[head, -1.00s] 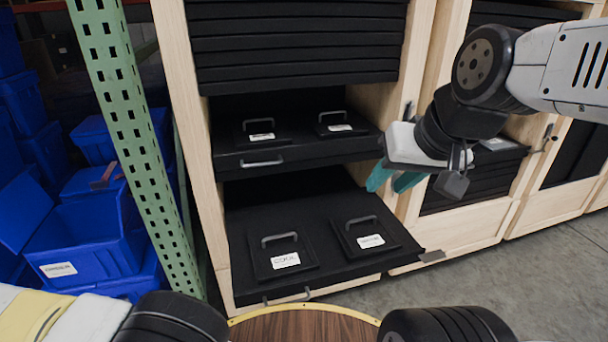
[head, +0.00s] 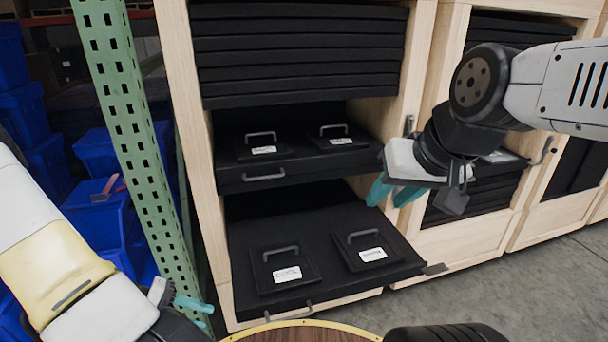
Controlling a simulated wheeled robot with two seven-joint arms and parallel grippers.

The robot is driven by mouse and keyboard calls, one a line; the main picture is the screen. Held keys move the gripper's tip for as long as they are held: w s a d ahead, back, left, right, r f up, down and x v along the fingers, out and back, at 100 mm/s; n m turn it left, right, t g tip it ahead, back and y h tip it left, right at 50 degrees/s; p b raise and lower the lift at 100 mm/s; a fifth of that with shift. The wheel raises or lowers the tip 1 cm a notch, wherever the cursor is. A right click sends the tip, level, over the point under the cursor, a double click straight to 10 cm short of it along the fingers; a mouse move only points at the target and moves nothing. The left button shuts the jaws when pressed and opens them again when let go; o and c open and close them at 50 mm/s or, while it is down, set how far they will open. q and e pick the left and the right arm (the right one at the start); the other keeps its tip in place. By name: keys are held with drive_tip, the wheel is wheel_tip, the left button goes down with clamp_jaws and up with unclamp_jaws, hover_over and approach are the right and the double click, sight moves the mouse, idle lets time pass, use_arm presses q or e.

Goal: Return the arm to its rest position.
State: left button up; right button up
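My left arm comes in from the left edge, and its gripper (head: 198,313) is low in the head view, beside the green post and left of the lower drawer. Its teal fingertips look apart, with nothing between them; part of the gripper is hidden by its own wrist. My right arm comes in from the upper right. Its gripper (head: 393,193) points down and left, in front of the cabinet's right side post. Its two teal fingers are apart and empty.
A wooden cabinet (head: 190,150) has two pulled-out black drawers, the upper (head: 300,165) and lower (head: 330,255), each with two labelled, handled lids. A green perforated post (head: 125,120) and blue totes (head: 95,150) stand at left. Grey floor (head: 520,290) is free at lower right.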

use_arm(q)
drive_tip(key=d+r+m+t+y, duration=0.2)
drive_tip(key=d+r+m+y, duration=0.2)
drive_tip(key=r, duration=1.3)
drive_tip(key=s+d+r+m+t+y, duration=0.1)
drive_tip(key=d+r+y, duration=0.4)
drive_tip(key=r, duration=1.3)
drive_tip(key=d+m+t, duration=0.1)
drive_tip(key=d+m, duration=0.1)
drive_tip(key=shift+s+d+r+m+t, duration=0.2)
drive_tip(key=shift+r+m+t, duration=0.1)
drive_tip(key=shift+r+m, duration=0.1)
